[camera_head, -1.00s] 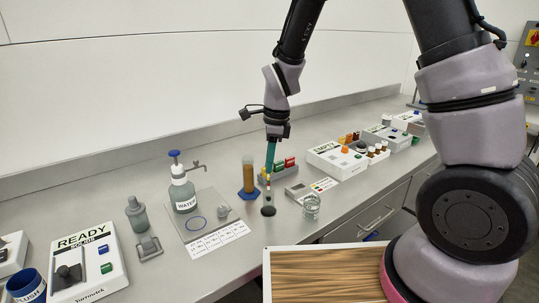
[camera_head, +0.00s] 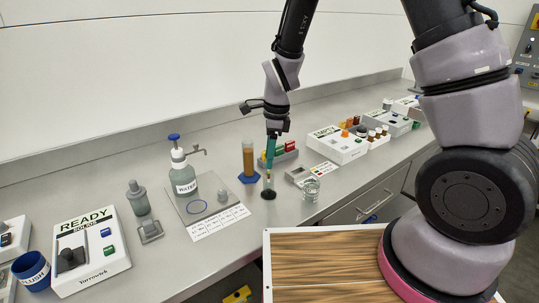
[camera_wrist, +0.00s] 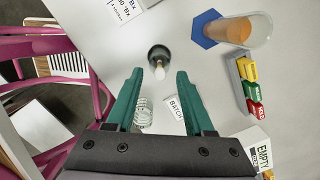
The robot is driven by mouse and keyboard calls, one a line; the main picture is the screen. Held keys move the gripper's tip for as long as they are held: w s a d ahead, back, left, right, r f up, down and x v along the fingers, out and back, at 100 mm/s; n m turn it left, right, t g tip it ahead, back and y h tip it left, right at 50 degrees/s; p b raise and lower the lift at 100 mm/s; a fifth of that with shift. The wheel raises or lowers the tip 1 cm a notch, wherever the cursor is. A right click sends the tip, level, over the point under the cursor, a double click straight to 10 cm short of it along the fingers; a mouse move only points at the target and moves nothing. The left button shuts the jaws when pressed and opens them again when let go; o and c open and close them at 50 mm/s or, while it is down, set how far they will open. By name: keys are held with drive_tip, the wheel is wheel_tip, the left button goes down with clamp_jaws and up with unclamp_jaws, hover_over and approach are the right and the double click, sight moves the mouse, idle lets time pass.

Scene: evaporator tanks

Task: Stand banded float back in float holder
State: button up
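The float holder (camera_head: 268,194) is a small dark round stand on the grey bench, below my gripper. A thin pale stem, which looks like the banded float (camera_head: 268,179), stands roughly upright in it. In the wrist view the holder (camera_wrist: 158,53) is a dark ring, with the pale float tip (camera_wrist: 160,72) showing at its near edge. My gripper (camera_wrist: 160,74) has two teal fingers spread well apart, with nothing pinched between them. The float tip lies between and just beyond the fingertips. The bands are too small to make out.
A brown-filled cylinder (camera_head: 248,158) on a blue hexagonal foot stands close behind left of the holder. Colored blocks (camera_head: 285,150), a water bottle (camera_head: 183,178) and a grey plate (camera_head: 208,205) are nearby. Bare bench lies in front of the holder.

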drive_tip(key=shift+r, duration=0.1)
wheel_tip(320, 180, up, 11)
drive_tip(key=d, duration=0.1)
drive_tip(key=shift+d+f, duration=0.2)
idle(0.4)
drive_tip(key=s+d+r+n+t+y, duration=0.25)
drive_tip(key=d+r+n, duration=0.45)
drive_tip(key=d+r, duration=0.6)
drive_tip(key=s+d+r+n+t+h, duration=0.2)
drive_tip(key=s+d+r+n+t, duration=0.2)
drive_tip(key=s+d+r+n, duration=0.2)
drive_tip(key=s+d+r, duration=0.2)
drive_tip(key=s, duration=0.1)
drive_tip(key=shift+s+n+t, duration=0.35)
drive_tip(key=shift+n, duration=0.05)
drive_tip(key=shift+d, duration=0.1)
